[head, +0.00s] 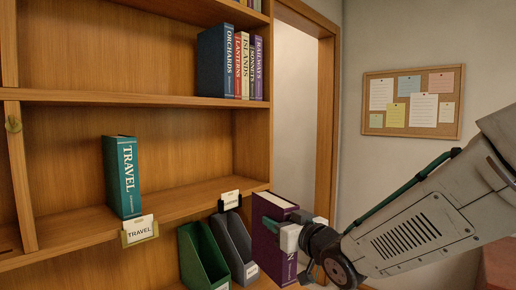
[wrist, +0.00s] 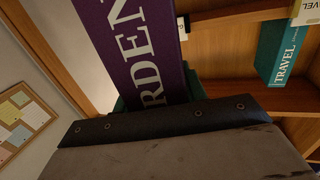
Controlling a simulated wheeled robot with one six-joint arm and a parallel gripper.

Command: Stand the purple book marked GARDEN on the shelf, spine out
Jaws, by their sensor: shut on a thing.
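The purple book (head: 270,240) is in my gripper (head: 286,232), held upright at the right end of the bookcase, in front of the shelf edge. In the wrist view the large pale letters "RDEN" show on the purple book (wrist: 135,45); the rest of the word is out of frame. My gripper is shut on the book, with a greenish finger against its side. The middle shelf (head: 185,195) holds a teal TRAVEL book (head: 122,178) standing upright at left, spine out. It also shows in the wrist view (wrist: 283,50). The shelf right of it is bare.
A TRAVEL label (head: 140,230) and a second label (head: 229,200), too small to read, hang on the shelf edge. Green (head: 203,258) and grey (head: 234,250) file holders stand below. Several books (head: 230,65) fill the upper shelf's right end. A doorway frame (head: 325,130) stands right.

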